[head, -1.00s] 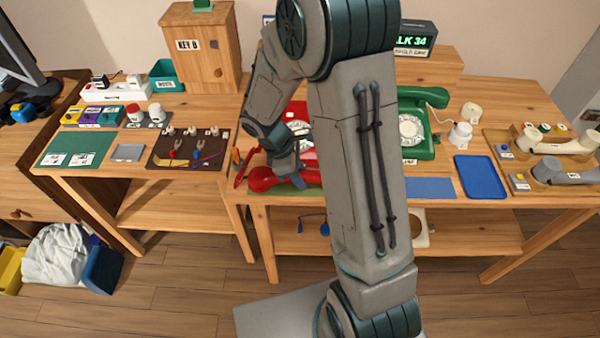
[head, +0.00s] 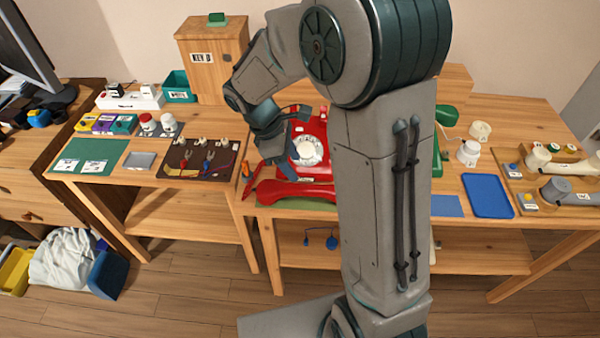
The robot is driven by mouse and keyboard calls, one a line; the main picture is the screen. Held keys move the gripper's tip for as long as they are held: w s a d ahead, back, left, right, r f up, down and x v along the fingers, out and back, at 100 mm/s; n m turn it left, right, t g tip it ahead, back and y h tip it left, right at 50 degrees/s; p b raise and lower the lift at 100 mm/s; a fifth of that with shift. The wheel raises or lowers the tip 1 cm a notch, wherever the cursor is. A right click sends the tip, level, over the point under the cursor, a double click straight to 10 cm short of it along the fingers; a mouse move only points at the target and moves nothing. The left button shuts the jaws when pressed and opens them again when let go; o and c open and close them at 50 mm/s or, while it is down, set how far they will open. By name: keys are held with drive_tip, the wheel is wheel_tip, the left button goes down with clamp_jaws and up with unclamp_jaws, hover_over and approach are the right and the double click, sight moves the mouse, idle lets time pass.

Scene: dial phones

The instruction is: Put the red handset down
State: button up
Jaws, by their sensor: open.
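The red handset (head: 290,192) lies along the front of the right-hand table, on a green mat (head: 300,206), in front of the red dial phone (head: 312,135). Its right end is hidden behind my arm. My gripper (head: 290,155) is open and empty over the left side of the red phone, above and behind the handset. It looks apart from the handset, though one finger comes close to it in the picture. The right part of the red phone is also hidden by my arm.
A green phone (head: 443,150) stands mostly hidden behind my arm. A blue tray (head: 487,195) lies to the right, near a board with pale and grey handsets (head: 572,190). A dark board with small tools (head: 203,160) lies to the left.

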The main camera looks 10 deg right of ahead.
drive_tip(key=s+d+r+m+t+y, duration=0.2)
drive_tip(key=s+r+m, duration=0.2)
drive_tip(key=s+m, duration=0.3)
drive_tip(key=s+d+r+m+t+y, duration=0.1)
drive_tip(key=s+r+m+t+y, duration=0.1)
drive_tip(key=s+r+m, duration=0.3)
drive_tip(key=s+m, duration=0.2)
drive_tip(key=s, duration=0.1)
drive_tip(key=shift+d+m, duration=0.3)
drive_tip(key=shift+d, duration=0.1)
idle(0.5)
